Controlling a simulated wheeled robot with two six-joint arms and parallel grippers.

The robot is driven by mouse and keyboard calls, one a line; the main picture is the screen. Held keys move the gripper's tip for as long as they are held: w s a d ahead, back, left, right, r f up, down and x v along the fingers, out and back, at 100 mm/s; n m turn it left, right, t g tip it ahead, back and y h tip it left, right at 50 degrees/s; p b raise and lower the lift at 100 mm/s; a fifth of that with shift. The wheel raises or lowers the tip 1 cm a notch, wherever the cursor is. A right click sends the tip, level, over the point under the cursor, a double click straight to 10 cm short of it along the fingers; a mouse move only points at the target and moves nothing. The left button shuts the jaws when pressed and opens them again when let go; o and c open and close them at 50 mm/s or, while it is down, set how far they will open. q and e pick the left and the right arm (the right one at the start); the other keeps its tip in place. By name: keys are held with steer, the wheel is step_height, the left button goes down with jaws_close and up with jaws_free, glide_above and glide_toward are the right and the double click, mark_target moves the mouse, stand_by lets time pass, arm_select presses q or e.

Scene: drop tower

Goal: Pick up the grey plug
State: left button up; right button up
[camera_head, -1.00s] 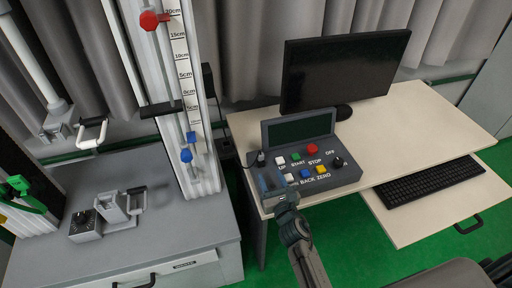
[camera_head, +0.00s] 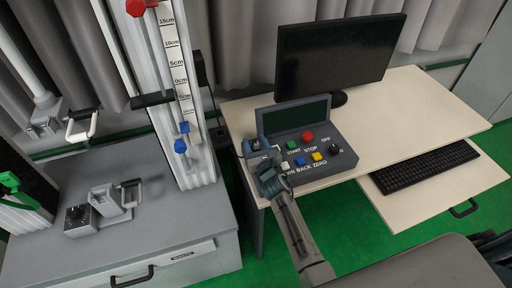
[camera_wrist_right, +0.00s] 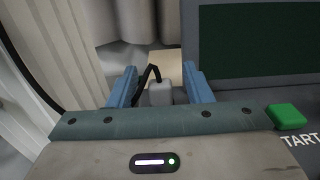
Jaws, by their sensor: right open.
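The grey plug (camera_wrist_right: 160,94) with a black cable shows in the right wrist view, upright between the two blue fingers of my right gripper (camera_wrist_right: 160,82). The fingers are apart, with a visible gap on each side of the plug. In the head view the right gripper (camera_head: 257,153) is over the left end of the grey control console (camera_head: 328,170), and the plug is hard to make out beside its fingertips. My left gripper does not show.
The console has a dark screen (camera_head: 294,117) and several coloured buttons. A black monitor (camera_head: 338,58) and a keyboard (camera_head: 425,167) are to the right. The tower with a scale (camera_head: 174,70) stands at the left. The right part of the desk (camera_head: 435,112) is clear.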

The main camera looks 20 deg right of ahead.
steer(key=shift+w+f, duration=0.1)
steer(key=shift+w, duration=0.35)
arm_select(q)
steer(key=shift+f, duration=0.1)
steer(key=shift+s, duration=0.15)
arm_select(e)
steer(key=shift+s, duration=0.1)
steer(key=shift+c, duration=0.3)
steer(key=c, duration=0.8)
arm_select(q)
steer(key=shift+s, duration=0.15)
arm_select(e)
steer(key=shift+r, duration=0.2)
